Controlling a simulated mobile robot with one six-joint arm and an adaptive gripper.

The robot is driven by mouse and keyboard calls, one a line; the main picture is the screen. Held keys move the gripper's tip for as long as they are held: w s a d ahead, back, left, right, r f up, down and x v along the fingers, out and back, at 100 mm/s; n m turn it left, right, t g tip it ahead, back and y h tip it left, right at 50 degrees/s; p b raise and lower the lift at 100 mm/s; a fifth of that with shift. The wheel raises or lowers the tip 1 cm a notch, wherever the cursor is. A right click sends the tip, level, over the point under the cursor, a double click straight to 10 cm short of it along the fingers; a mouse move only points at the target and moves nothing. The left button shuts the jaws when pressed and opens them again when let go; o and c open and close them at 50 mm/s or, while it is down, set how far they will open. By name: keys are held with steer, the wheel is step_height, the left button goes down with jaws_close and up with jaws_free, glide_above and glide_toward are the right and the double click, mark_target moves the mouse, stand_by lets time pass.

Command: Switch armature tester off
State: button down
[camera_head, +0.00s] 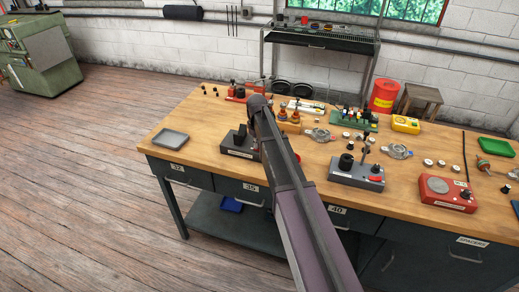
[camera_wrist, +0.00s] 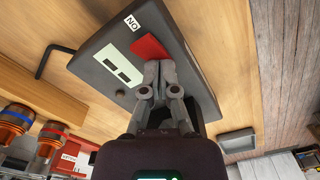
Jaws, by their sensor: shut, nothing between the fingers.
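A dark grey box-shaped unit, seemingly the armature tester, sits near the front left of the bench in the head view (camera_head: 236,152), partly behind my arm. In the wrist view the dark grey unit (camera_wrist: 110,62) fills the upper middle. Its top carries a red part (camera_wrist: 149,48), a pale panel with two dark slots (camera_wrist: 123,64) and a white label (camera_wrist: 131,22) that reads ON upside down. My gripper (camera_wrist: 158,66) is shut and empty, its fingertips right at the edge of the red part. Whether they touch it cannot be told. In the head view my arm hides the fingertips.
A grey tray (camera_head: 171,138) lies at the bench's left end. Orange-and-dark parts (camera_wrist: 50,135) and a black hex key (camera_wrist: 52,56) are close by. Another grey unit (camera_head: 356,174) and a red unit (camera_head: 447,193) stand to the right. Bare wood lies around the tray.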

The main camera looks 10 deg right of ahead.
steer(key=shift+r+p, duration=3.45)
steer(key=shift+r, duration=0.05)
steer(key=shift+s, duration=0.1)
steer(key=s+d+m, duration=0.1)
steer(key=s+m, duration=0.5)
steer(key=s, duration=2)
steer(key=shift+s, duration=0.4)
steer(key=shift+d, duration=0.1)
